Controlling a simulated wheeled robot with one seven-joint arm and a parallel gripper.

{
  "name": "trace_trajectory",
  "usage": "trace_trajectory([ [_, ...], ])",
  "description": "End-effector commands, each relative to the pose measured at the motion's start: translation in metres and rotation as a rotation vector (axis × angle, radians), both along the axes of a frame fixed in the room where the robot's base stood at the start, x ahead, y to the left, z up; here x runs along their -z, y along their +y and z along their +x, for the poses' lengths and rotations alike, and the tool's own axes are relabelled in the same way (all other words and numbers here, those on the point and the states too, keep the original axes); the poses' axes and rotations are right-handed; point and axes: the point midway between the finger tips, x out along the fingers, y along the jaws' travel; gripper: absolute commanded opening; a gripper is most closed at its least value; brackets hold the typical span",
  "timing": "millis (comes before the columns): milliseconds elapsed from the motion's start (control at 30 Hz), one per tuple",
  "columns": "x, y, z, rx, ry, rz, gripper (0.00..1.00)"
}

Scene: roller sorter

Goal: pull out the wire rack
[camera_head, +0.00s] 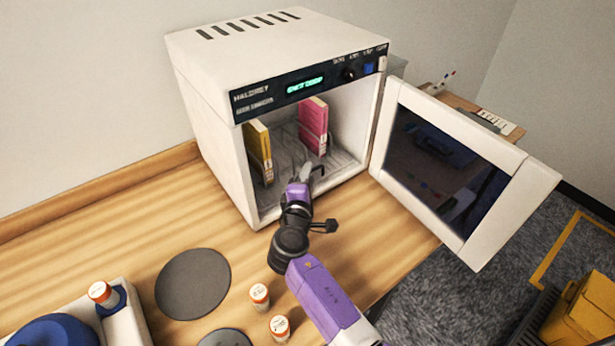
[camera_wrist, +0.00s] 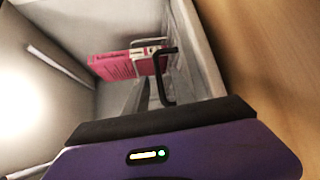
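The wire rack (camera_head: 344,160) lies low inside the open white oven-like box and shows as grey bars. A yellow item (camera_head: 259,150) and a pink item (camera_head: 313,125) stand upright on it. My gripper (camera_head: 307,173) is at the box's opening, by the rack's front edge. In the wrist view a black bracket-shaped handle (camera_wrist: 168,76) shows ahead of my gripper, in front of the pink item (camera_wrist: 125,66); it seems to belong to the rack. I cannot tell whether my fingers are around or touching it. The fingertips are not clear in either view.
The box's door (camera_head: 450,165) hangs open to the right, its dark window facing my arm. A white tray (camera_head: 124,325) stands at the lower left.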

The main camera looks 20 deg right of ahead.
Motion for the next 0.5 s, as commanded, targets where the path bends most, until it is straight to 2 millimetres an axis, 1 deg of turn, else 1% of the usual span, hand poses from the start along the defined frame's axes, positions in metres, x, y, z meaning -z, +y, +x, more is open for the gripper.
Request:
trace_trajectory([
  [67, 0.0001, 0.0, -0.0002, 0.0, 0.0, 0.0, 0.31],
  [200, 0.0001, 0.0001, -0.0003, 0.0, 0.0, 0.0, 0.03],
  [233, 0.0001, 0.0001, -0.0003, 0.0, 0.0, 0.0, 0.0],
  [500, 0.0002, 0.0002, -0.0005, 0.0, 0.001, 0.0, 0.0],
])
